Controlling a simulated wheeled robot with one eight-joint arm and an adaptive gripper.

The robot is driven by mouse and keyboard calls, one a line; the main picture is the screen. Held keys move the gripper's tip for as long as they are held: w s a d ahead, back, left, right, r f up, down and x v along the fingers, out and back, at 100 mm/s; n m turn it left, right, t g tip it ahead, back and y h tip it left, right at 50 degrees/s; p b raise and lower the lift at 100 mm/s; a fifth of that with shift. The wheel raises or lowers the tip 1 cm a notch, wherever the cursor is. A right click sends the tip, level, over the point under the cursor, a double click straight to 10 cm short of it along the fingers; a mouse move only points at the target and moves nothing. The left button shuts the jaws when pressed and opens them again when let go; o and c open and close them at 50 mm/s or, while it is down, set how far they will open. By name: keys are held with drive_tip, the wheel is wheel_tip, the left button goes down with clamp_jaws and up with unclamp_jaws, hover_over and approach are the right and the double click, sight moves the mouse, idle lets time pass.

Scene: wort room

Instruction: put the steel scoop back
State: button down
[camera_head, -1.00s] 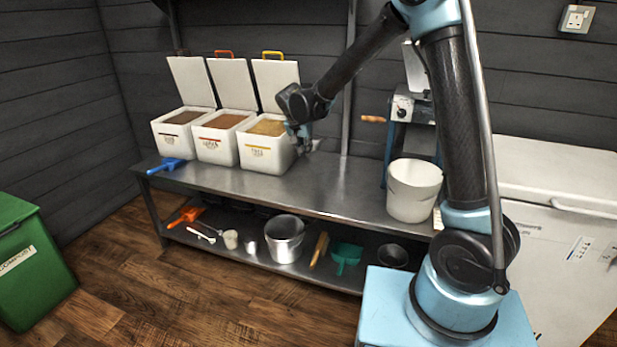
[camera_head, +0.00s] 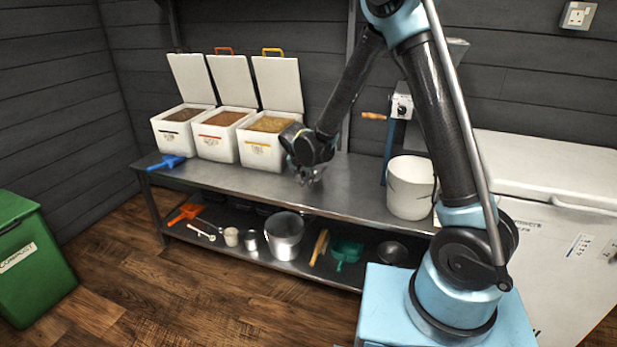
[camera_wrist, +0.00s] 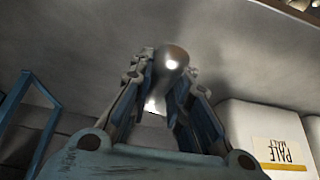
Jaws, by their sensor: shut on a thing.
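My gripper (camera_head: 309,176) is low over the steel bench (camera_head: 350,188), just right of the yellow-handled bin (camera_head: 262,157). In the wrist view, the gripper (camera_wrist: 165,80) is shut on a shiny rounded metal piece, which I take as the steel scoop (camera_wrist: 173,57). Most of the scoop is hidden by the fingers, and in the head view it is too small to make out clearly. I cannot tell whether it touches the bench top. The bin's pale malt label (camera_wrist: 279,153) shows at the right of the wrist view.
Two more open bins (camera_head: 218,146) (camera_head: 180,139) stand to the left, with a blue scoop (camera_head: 167,162) beside them. A white bucket (camera_head: 410,198) and a mill (camera_head: 402,105) are to the right. The lower shelf holds a steel pot (camera_head: 284,240) and a green scoop (camera_head: 346,252). Bench between bin and bucket is clear.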

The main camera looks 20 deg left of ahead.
drive_tip(key=shift+f, duration=1.75)
drive_tip(key=c, duration=1.4)
unclamp_jaws()
drive_tip(key=shift+c, duration=0.2)
drive_tip(key=shift+r, duration=0.15)
